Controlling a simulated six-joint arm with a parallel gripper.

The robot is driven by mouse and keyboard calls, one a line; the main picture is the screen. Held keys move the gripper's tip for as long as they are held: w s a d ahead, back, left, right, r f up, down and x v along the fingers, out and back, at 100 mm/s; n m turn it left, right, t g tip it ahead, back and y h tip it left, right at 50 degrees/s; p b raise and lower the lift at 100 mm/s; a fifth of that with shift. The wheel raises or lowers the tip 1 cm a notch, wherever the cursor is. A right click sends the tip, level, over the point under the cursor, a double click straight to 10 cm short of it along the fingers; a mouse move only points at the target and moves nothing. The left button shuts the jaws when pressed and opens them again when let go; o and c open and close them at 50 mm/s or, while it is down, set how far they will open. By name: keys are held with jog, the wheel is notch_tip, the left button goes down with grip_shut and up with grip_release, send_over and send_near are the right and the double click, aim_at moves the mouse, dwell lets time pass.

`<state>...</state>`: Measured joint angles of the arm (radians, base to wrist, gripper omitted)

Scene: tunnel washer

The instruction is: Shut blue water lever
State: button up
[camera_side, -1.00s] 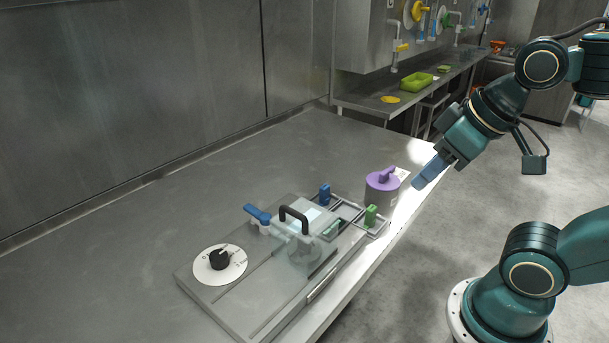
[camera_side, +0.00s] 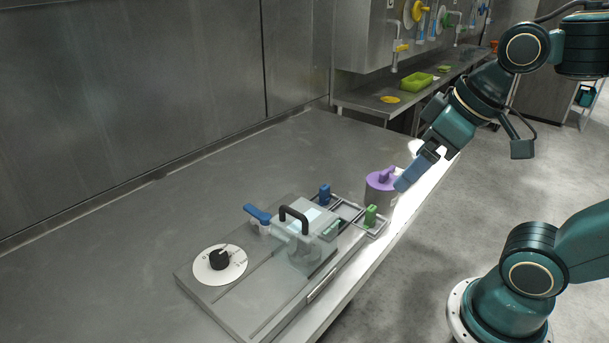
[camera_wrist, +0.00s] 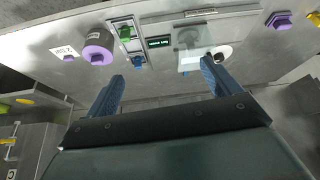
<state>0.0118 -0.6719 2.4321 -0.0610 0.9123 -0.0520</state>
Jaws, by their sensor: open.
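The blue water lever (camera_side: 258,214) sticks out toward the upper left on the far side of the grey machine panel (camera_side: 215,300), beside a clear cover with a black handle (camera_side: 294,213). In the wrist view I cannot make the lever out clearly; the right finger covers part of that area. My gripper (camera_side: 405,182) is above the table's front edge, just right of the purple-lidded canister and well right of the lever. In the wrist view my gripper (camera_wrist: 163,76) has its two blue fingers spread apart with nothing between them.
A purple-lidded canister (camera_side: 381,190) stands close to my gripper. A rack holds a blue block (camera_side: 325,194) and a green block (camera_side: 371,215). A black knob (camera_side: 219,259) sits on a white dial. The table's left and back are clear.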

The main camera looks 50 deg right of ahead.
aim_at(257, 211)
jog(key=w+a+r+n+g+y, duration=0.1)
jog(key=w+a+n+g+y, duration=0.1)
jog(key=w+n, duration=0.65)
jog(key=w+a+n+g+y, duration=0.1)
jog(key=w+a+n+g, duration=0.15)
jog(key=w, duration=1.05)
jog(key=w+d+f+n+y, duration=0.1)
jog(key=w+f+n, duration=0.4)
jog(key=w, duration=0.2)
jog(key=shift+d+g, duration=0.35)
jog(key=shift+d, duration=0.05)
jog(key=shift+f, duration=0.15)
jog(key=x, duration=1.3)
jog(key=shift+a+f, duration=0.2)
jog(key=shift+f, duration=0.05)
jog(key=c, duration=1)
